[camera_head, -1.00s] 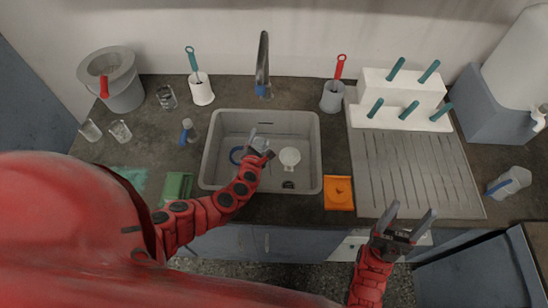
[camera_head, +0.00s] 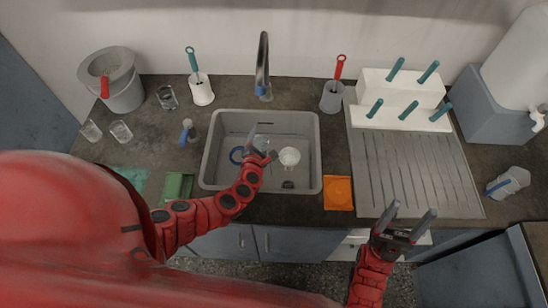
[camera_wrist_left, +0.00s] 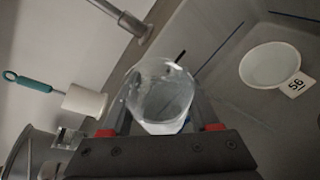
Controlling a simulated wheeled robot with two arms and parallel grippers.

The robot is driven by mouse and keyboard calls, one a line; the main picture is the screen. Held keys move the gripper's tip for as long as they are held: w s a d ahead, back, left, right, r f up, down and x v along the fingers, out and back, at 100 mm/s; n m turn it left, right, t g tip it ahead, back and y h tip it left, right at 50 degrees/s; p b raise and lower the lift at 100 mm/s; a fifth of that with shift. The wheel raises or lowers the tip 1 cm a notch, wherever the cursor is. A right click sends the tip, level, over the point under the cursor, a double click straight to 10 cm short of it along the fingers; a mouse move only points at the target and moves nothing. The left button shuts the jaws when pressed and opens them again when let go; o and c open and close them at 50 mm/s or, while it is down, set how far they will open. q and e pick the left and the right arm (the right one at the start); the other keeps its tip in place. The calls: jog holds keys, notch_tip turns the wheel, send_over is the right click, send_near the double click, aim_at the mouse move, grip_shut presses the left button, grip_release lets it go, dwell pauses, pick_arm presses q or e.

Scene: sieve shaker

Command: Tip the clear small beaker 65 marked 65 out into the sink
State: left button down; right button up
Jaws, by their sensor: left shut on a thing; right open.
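A clear small beaker (camera_wrist_left: 163,95) is held between the fingers of my left gripper (camera_head: 262,149), over the sink (camera_head: 213,150). In the left wrist view it fills the space between the fingers, with a small dark mark near its edge. I cannot read a number on it, and its contents and exact tilt are unclear. In the head view it is small and partly hidden by the gripper. My right gripper (camera_head: 411,222) is open and empty in front of the drying board.
A white round vessel (camera_head: 289,157) with a number tag sits in the sink, right of my left gripper; it also shows in the left wrist view (camera_wrist_left: 268,65). The tap (camera_head: 263,65) rises behind. Clear glasses (camera_head: 121,131) stand left. An orange item (camera_head: 338,193) lies right of the sink.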

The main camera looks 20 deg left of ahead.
aim_at(260, 140)
pick_arm(q)
jog(key=shift+r+m+t+y+b, duration=0.3)
jog(key=shift+r+m+t+b, duration=0.1)
jog(key=shift+r+m+b, duration=0.15)
dwell(0.9)
jog(key=shift+r+m+t, duration=0.3)
jog(key=shift+r+m, duration=0.45)
jog(key=shift+r, duration=0.35)
jog(key=shift+d+r+m+t+y+b, duration=0.15)
jog(key=shift+r+m+t+y+b, duration=0.25)
jog(key=shift+m, duration=0.3)
dwell(0.9)
jog(key=shift+s+d+r+m+t+b, duration=0.15)
jog(key=shift+d+r+m+t+b, duration=0.15)
jog(key=shift+d+m+t+b, duration=0.35)
dwell(0.8)
jog(key=shift+d+r+m+t, duration=0.2)
jog(key=shift+r+m+t, duration=0.05)
jog(key=shift+r+m, duration=0.7)
